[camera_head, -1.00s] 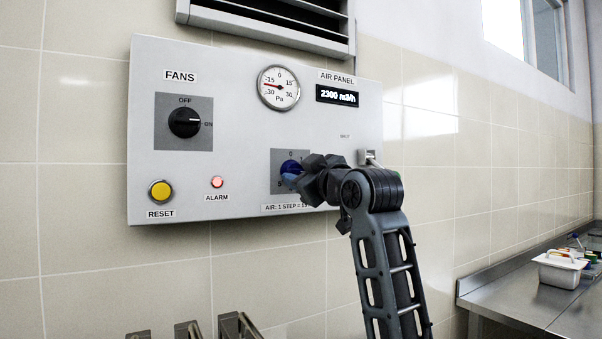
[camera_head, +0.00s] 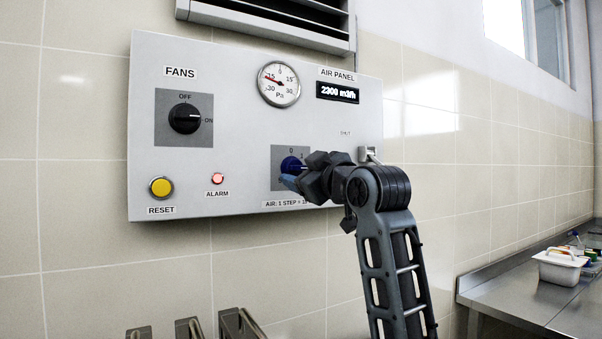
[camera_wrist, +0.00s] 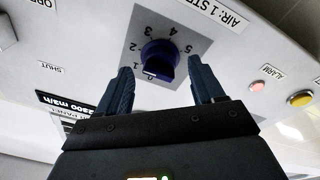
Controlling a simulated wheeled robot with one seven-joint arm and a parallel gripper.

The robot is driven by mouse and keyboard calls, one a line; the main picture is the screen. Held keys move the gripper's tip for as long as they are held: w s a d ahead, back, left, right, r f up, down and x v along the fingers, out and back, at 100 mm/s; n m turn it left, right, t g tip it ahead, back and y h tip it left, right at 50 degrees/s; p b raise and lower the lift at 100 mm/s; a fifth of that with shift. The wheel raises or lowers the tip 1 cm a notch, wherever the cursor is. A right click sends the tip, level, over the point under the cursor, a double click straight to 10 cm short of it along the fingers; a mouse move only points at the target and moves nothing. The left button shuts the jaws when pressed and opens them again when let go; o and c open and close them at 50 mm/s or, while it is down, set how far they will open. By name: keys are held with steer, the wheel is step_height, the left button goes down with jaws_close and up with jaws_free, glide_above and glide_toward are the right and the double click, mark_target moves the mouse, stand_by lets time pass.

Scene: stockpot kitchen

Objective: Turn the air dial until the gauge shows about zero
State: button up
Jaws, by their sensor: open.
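The blue air dial (camera_head: 291,163) is on a grey plate low on the wall panel. It also shows in the wrist view (camera_wrist: 158,55), upside down, with numbers from 0 to 5 around it. My gripper (camera_wrist: 160,65) is open, one blue finger on each side of the dial; whether they touch it I cannot tell. In the head view my gripper (camera_head: 290,178) partly hides the dial and its plate. The round gauge (camera_head: 279,84) above has a red needle pointing up-left, near -15 Pa.
The panel (camera_head: 240,150) also carries a black fans knob (camera_head: 185,118) turned to ON, a yellow reset button (camera_head: 161,187), a lit red alarm lamp (camera_head: 218,178) and a display (camera_head: 338,92) reading 2300 m3/h. A steel counter (camera_head: 520,295) stands at the right.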

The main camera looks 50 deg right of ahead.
steer(key=b+v, duration=0.1)
steer(key=v, duration=0.5)
steer(key=shift+s, duration=0.3)
steer(key=shift+f, duration=0.15)
